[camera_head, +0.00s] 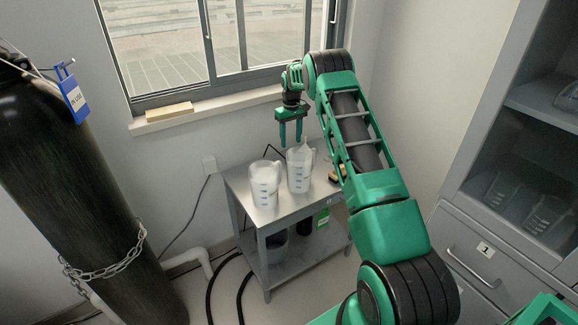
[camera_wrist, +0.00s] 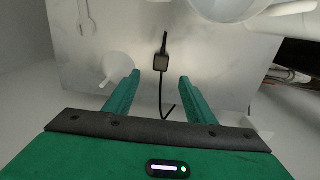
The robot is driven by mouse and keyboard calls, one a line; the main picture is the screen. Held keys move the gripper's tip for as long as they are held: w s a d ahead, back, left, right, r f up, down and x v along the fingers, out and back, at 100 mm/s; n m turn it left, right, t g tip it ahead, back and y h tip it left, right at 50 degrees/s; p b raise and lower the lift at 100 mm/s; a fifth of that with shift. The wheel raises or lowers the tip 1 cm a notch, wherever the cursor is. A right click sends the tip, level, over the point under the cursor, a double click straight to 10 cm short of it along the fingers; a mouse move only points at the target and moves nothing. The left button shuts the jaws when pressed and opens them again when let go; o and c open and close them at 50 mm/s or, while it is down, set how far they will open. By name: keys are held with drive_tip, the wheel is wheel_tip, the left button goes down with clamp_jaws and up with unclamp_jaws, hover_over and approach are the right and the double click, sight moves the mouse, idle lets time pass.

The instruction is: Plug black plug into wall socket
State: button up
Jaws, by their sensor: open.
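The black plug (camera_wrist: 161,61) lies on the steel cart top in the wrist view, with its black cable running down between my fingers. In the head view a thin black cable shows behind the beakers, but I cannot make out the plug there. My gripper (camera_head: 290,143) is open and empty, pointing down above the back of the cart. In the wrist view its fingertips (camera_wrist: 160,80) stand on either side of the cable, just short of the plug. A pale wall socket (camera_head: 209,164) is on the wall left of the cart, with a dark cord hanging below it.
Two beakers, a left one (camera_head: 265,183) and a right one (camera_head: 299,169), stand on the cart (camera_head: 290,207) close to my gripper. A chained black gas cylinder (camera_head: 85,190) stands at left. A cabinet (camera_head: 480,245) stands at right; the window sill (camera_head: 200,112) is behind.

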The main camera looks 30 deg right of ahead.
drive_tip(key=shift+f, duration=2.8)
drive_tip(key=shift+a+f, duration=0.1)
drive_tip(key=shift+f, duration=2.5)
drive_tip(key=c, duration=1.1)
